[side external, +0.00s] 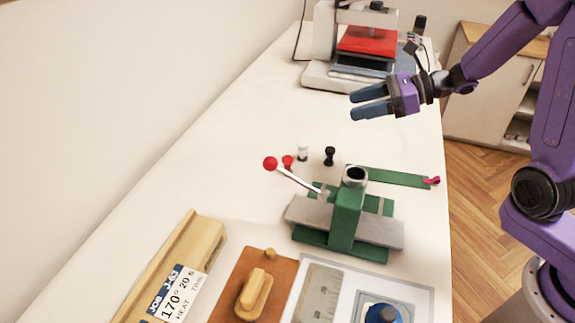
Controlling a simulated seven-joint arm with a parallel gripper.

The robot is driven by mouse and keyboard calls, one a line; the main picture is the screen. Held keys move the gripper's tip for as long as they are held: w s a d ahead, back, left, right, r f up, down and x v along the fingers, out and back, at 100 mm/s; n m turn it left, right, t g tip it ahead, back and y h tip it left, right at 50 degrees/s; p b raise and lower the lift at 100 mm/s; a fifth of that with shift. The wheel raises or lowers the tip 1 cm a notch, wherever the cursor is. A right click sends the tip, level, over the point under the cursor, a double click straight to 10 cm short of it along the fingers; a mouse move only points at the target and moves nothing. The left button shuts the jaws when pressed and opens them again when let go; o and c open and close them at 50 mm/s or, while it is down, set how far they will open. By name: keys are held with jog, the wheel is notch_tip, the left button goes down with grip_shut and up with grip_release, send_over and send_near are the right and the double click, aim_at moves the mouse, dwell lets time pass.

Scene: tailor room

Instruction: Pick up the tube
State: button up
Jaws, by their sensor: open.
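My gripper (353,105) is open and empty. It hangs above the table's far right part, with its two blue fingers pointing left. No thing is plainly a tube in this view, and I cannot tell which one is meant. Small upright pieces stand on the table below the gripper: a white one (303,153), a black one (330,156) and a red one (288,162). The gripper is apart from all of them. A dark cylinder (420,24) also shows at the back right, beside the heat press.
A green hand press (346,220) with a red-knobbed lever (270,163) stands mid-table, near a green strip (395,176). A heat press (366,40) stands behind. A wooden tray (195,245), job card (176,295) and brown board (233,282) lie in front. The left table is clear.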

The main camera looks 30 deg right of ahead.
send_near(287, 158)
jog(key=x, duration=1)
jog(key=shift+f, duration=0.45)
jog(key=c, duration=1)
jog(key=shift+c, duration=0.2)
jog(key=shift+r, duration=0.15)
